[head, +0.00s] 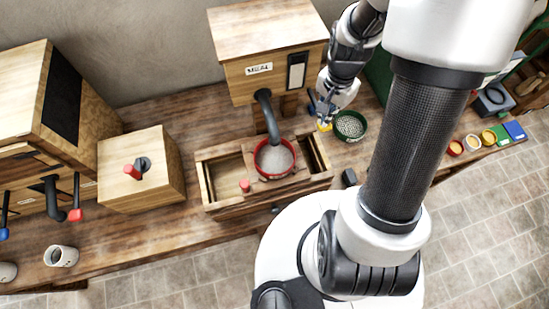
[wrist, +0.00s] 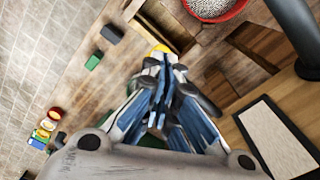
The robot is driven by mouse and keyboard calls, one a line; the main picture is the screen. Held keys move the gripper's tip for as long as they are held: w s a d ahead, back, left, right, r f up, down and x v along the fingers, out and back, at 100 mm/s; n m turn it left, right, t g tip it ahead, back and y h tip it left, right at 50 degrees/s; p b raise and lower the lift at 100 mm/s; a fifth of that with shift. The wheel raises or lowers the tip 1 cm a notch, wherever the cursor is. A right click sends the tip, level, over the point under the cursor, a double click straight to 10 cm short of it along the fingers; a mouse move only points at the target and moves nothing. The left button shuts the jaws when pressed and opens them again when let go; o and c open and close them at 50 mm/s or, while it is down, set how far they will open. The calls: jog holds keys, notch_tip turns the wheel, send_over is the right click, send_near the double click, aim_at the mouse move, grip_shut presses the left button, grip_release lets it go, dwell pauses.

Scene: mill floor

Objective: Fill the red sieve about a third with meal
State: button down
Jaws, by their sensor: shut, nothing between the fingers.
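The red sieve (head: 273,177) sits on the wooden trough, beneath the dark curved spout (head: 267,110) of the wooden hopper box (head: 265,50). Its inside looks pale grey and speckled; I cannot tell mesh from meal or judge a level. Part of the sieve shows at the top of the wrist view (wrist: 218,16), and the spout is at the upper right (wrist: 297,30). The box's front has a pale rocker plate in a dark frame (head: 297,71), also in the wrist view (wrist: 277,140). My gripper (wrist: 165,65) is shut and empty, right of the spout, apart from sieve and plate.
A green sieve (head: 365,130) stands right of the trough (head: 225,203), close to my gripper. A yellow item (wrist: 160,49) shows beyond my fingertips. A wooden box with a crank (head: 140,175) and a white mug (head: 62,257) stand left. Several small coloured items lie far right.

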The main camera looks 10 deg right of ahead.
jog(key=shift+f+b, duration=2.25)
jog(key=shift+f, duration=0.6)
jog(key=shift+r, duration=0.1)
notch_tip(320, 180, up, 9)
jog(key=p, duration=0.7)
jog(key=shift+r, duration=0.15)
jog(key=shift+f, duration=0.2)
jog(key=shift+a+r+n+b, duration=0.35)
jog(key=shift+a+n+b, duration=0.1)
jog(key=shift+b, duration=0.7)
jog(key=s+a+n+t+b, duration=0.2)
jog(key=s+a+n+b, duration=0.3)
jog(key=b, duration=0.3)
jog(key=s+a+r+n+t+b, duration=0.1)
jog(key=s+a+n+b, duration=0.3)
jog(key=s+b, duration=0.4)
jog(key=shift+s+a+n+t+b, duration=0.3)
jog(key=shift+a+n+t+b, duration=0.1)
jog(key=shift+n+t+b, duration=0.45)
